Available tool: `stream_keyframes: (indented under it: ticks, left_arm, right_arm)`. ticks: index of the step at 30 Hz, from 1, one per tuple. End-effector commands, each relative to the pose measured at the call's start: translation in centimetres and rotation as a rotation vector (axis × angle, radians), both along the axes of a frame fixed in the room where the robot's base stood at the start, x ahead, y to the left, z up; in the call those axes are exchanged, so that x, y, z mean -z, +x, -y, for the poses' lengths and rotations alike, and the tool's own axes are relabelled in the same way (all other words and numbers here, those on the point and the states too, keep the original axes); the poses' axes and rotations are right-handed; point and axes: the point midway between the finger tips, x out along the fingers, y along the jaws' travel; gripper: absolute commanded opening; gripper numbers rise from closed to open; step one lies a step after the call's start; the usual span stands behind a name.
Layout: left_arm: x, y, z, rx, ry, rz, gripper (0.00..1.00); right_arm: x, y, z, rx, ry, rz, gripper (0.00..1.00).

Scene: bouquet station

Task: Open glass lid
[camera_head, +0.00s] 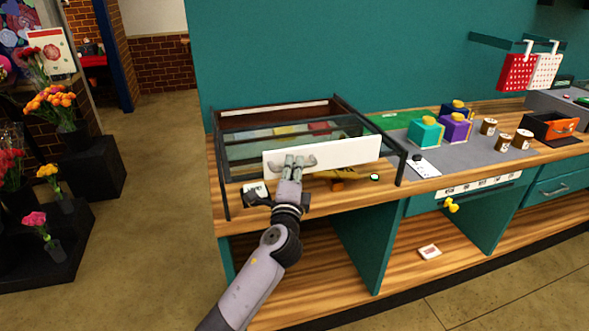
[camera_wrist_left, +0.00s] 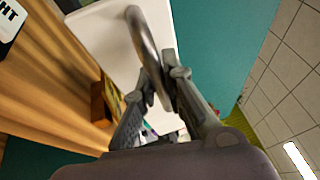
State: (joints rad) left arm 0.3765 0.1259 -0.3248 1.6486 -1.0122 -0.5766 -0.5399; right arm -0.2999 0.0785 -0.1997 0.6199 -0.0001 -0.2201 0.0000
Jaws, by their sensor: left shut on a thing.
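The glass lid (camera_head: 240,151) is a glass panel in the dark-framed case on the left end of the counter. Its white front panel (camera_head: 345,152) faces me and also fills the upper middle of the left wrist view (camera_wrist_left: 100,35). A curved grey metal handle (camera_wrist_left: 140,33) sticks out from that panel. My left gripper (camera_head: 294,163) is at the panel; in the left wrist view its fingers (camera_wrist_left: 157,88) are shut on the handle. The fingers hide part of the handle. I cannot tell whether the lid is raised. My right gripper is not in view.
Coloured items lie under the glass. To the right on the counter (camera_head: 480,155) are teal and purple gift boxes (camera_head: 425,133), several small jars (camera_head: 502,142) and a dark box (camera_head: 553,128). Flowers in vases (camera_head: 65,115) stand at the left. The floor between (camera_head: 150,190) is clear.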

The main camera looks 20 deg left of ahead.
Motion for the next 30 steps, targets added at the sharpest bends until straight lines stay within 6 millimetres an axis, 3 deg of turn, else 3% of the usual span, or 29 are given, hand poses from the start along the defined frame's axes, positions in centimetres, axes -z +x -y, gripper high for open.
stream_keyframes:
  ticks: [3,7,14,15,19,30]
  left_arm:
    - [0.2,1.8,-1.2,-0.003,0.005,0.001,0.0]
    - [0.0,2.7,-1.9,-0.001,0.003,0.001,0.0]
    - [0.1,2.7,-1.9,-0.001,0.002,-0.001,0.0]
    - [0.1,2.7,-1.9,-0.002,0.003,-0.001,0.11]
    - [0.0,2.7,-1.9,-0.001,0.002,0.0,0.2]
    - [0.1,2.3,-1.8,0.0,0.001,0.0,0.2]
  right_arm:
    - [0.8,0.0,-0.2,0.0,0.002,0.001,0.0]
    - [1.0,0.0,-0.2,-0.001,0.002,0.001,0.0]
    - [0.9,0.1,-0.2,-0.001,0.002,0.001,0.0]
    - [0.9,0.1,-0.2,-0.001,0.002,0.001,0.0]
    - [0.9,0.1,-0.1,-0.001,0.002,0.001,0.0]
    - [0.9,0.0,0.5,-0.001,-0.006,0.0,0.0]
